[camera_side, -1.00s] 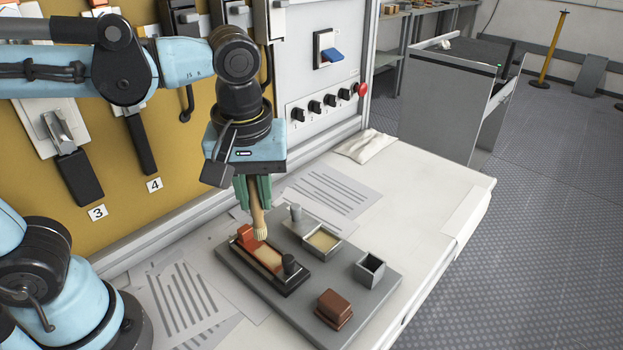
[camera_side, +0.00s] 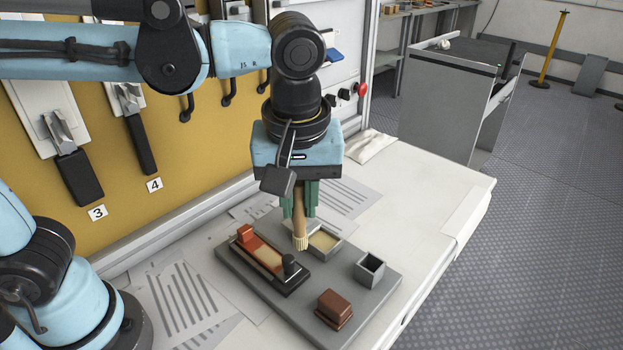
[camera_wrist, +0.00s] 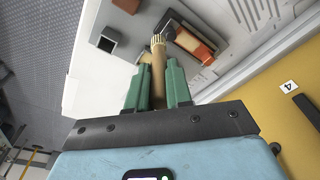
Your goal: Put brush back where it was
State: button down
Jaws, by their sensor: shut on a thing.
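My gripper (camera_side: 299,200) is shut on the brush (camera_side: 300,232), which has a wooden handle and pale bristles pointing down. The brush hangs above the grey board (camera_side: 345,290), between the fuse holder and the square tray with tan contents (camera_side: 324,241). I cannot tell whether the bristles touch anything. In the wrist view the brush (camera_wrist: 157,62) stands between the green fingers, bristles away from me. The fuse holder (camera_side: 266,262) has a red and tan strip, an orange end and a black knob. The grey post seen earlier behind the tray is hidden by the gripper and brush.
A small dark open square holder (camera_side: 370,269) and a brown block (camera_side: 334,309) stand on the board's right and front. Printed papers (camera_side: 185,300) lie around it. A white cloth (camera_side: 368,147) lies at the back. The table's right side is clear.

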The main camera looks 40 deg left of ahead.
jog(key=d, duration=1.2)
jog(key=shift+w+a+f, duration=0.9)
jog(key=shift+w+f, duration=0.7)
jog(key=shift+f, duration=0.25)
jog(key=shift+w+a+f, duration=0.9)
jog(key=shift+w+f, duration=0.75)
jog(key=shift+f, duration=0.15)
jog(key=shift+w+a+f, duration=0.9)
jog(key=shift+w+f, duration=0.7)
jog(key=shift+f, duration=0.25)
jog(key=shift+f, duration=0.1)
jog(key=c, duration=1)
grip_release()
jog(key=shift+c, duration=0.2)
